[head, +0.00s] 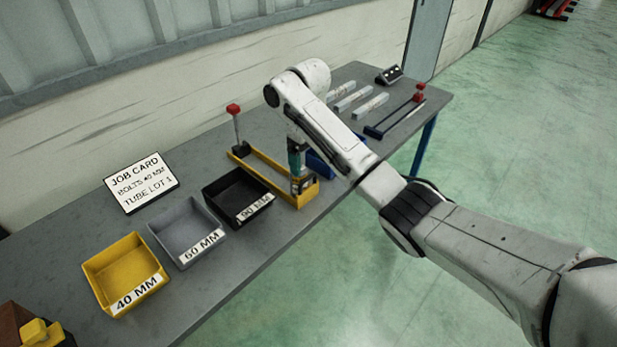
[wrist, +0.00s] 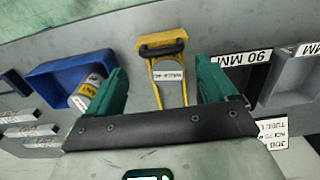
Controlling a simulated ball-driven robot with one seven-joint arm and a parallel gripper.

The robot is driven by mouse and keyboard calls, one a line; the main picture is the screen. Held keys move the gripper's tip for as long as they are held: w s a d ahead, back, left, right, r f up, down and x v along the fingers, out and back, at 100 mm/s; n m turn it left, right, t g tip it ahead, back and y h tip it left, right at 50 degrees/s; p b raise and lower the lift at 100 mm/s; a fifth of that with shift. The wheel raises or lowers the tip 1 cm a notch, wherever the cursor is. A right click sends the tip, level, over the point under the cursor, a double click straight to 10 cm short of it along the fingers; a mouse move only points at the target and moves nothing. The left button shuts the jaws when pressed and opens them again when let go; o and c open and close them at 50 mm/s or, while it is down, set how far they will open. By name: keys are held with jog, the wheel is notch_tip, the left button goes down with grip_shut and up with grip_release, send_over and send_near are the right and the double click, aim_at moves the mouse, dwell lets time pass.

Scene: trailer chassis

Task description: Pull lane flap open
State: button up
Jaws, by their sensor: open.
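The lane is a narrow yellow frame (head: 262,165) on the bench, and its yellow end piece, seemingly the flap (head: 308,191), is at the near edge. In the wrist view this yellow flap (wrist: 160,38) carries a dark handle (wrist: 163,49), with a small printed label behind it between the yellow rails. My gripper (head: 298,184) is above the lane's near end, close to the flap. In the wrist view my gripper (wrist: 162,68) has its green fingers wide apart, one on each side of the lane, with nothing between them gripped. Contact with the handle cannot be told.
The black 90 MM bin (head: 232,200), grey 60 MM bin (head: 183,232) and yellow 40 MM bin (head: 122,272) stand left of the lane. A blue bin (wrist: 58,75) holding a labelled item is close on its other side. A red-topped post (head: 235,118) stands behind.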

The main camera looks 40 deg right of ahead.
aim_at(308, 177)
jog(key=shift+f+p, duration=0.3)
jog(key=shift+f, duration=2.15)
jog(key=shift+c, duration=0.4)
jog(key=c, duration=1.2)
